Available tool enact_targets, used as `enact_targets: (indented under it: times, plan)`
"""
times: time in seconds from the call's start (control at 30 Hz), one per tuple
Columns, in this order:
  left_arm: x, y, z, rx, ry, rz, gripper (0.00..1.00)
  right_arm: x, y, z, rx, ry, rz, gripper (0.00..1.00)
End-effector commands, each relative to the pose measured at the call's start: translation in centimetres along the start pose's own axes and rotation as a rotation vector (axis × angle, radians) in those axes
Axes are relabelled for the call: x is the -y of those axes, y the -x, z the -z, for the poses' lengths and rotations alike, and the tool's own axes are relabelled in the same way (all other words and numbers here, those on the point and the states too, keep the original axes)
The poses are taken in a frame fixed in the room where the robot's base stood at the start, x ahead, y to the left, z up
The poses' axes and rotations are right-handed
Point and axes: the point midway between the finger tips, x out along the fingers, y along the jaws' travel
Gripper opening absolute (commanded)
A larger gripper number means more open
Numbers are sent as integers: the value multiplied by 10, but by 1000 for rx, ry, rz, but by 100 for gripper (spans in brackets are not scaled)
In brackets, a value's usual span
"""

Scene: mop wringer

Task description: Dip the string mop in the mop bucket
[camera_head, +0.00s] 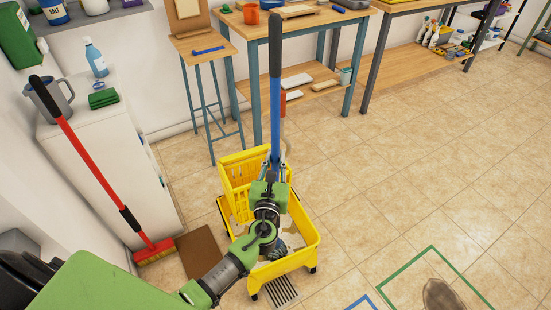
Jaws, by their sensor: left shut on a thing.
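The string mop (275,125) stands nearly upright, with a dark grip at the top and a blue shaft below. My left gripper (270,178) is shut on the shaft, above the yellow mop bucket (306,252). The mop's lower end is mostly hidden behind my gripper and arm, so I cannot tell how deep its strings sit in the bucket. The bucket has a yellow wringer (237,172) on its far side and dark casters. My right gripper is out of view.
A red broom (88,157) leans on a white cabinet (105,170) at left. A brown mat (201,252) and a floor grate (283,292) lie near the bucket. A stool (205,48) and workbench stand behind.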

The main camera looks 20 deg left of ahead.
Motion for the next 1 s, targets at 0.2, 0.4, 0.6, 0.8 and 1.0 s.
enact_targets:
  times: [0.2,0.4,0.6,0.8,1.0]
  plan:
    - [0,-1,-35,7,1,0,0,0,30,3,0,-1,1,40]
    - [0,-1,-56,7,0,0,0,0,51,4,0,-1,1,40]
    - [0,-1,-78,8,0,0,0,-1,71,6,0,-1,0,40]
    - [0,-1,-99,8,0,0,0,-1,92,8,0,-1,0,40]
    - [0,0,-120,8,1,0,0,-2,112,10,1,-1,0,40]
